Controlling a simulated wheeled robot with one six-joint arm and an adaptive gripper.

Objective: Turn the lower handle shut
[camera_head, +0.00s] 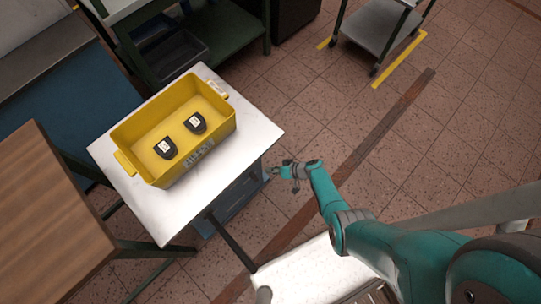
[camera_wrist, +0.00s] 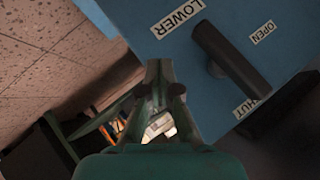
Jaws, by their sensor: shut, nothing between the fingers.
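In the wrist view a dark lower handle (camera_wrist: 232,58) stands out from a blue panel (camera_wrist: 165,48). It runs slantwise from near the LOWER label (camera_wrist: 178,18) down to the right. Its lower right end lies close to the SHUT label (camera_wrist: 250,103). The OPEN label (camera_wrist: 263,32) is above and right of the bar. My gripper (camera_wrist: 162,80) is shut and empty, left of the handle with a visible gap in the picture. In the head view my gripper (camera_head: 272,170) is beside the white-topped table's right side. The handle is hidden there.
A yellow crate (camera_head: 124,160) with two dark shoe-shaped pieces stands on the white tabletop (camera_head: 255,135). A wooden-topped table (camera_head: 35,210) is at left. A grey cart (camera_head: 375,28) stands at the back right. The tiled floor right of the table is mostly clear.

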